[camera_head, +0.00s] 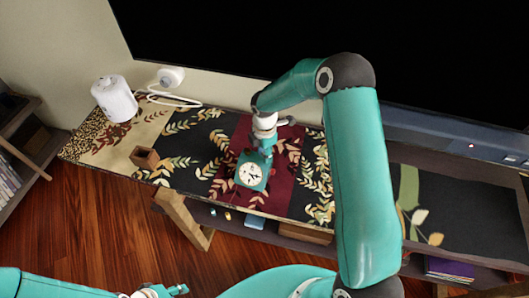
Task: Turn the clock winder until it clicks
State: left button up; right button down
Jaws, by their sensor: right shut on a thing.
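A small clock (250,174) with a round white face and a teal case stands on the patterned runner, over its dark red part. My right gripper (262,152) reaches down to the top back of the clock and is shut there. The winder is hidden behind the fingers and the clock case, so its position cannot be seen. My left gripper (180,290) is low at the bottom edge, away from the clock and the table; its fingers are too small to read.
A white cylinder (115,98) and a white round device with a cable (171,77) stand at the back left. A small open wooden box (145,157) sits left of the clock. A large black screen (300,35) stands behind. The runner between box and clock is clear.

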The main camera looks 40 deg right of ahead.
jog(key=shift+w+f+m+b, duration=0.15)
jog(key=shift+m+b, duration=1.05)
jog(key=shift+b, duration=0.2)
jog(key=m+b, duration=0.2)
jog(key=shift+m, duration=0.3)
jog(key=m+b, duration=0.3)
jog(key=shift+m, duration=0.4)
jog(key=m+b, duration=0.2)
jog(key=m, duration=0.1)
jog(key=shift+m+b, duration=0.3)
jog(key=shift+b, duration=0.1)
jog(key=m+b, duration=0.2)
jog(key=m, duration=0.1)
jog(key=shift+m, duration=0.3)
jog(key=m+b, duration=0.1)
jog(key=m, duration=0.2)
jog(key=shift+m, duration=0.3)
jog(key=m+b, duration=0.2)
jog(key=m, duration=0.2)
jog(key=shift+r+m+b, duration=0.2)
jog(key=shift+m+b, duration=0.25)
jog(key=shift+m, duration=1.45)
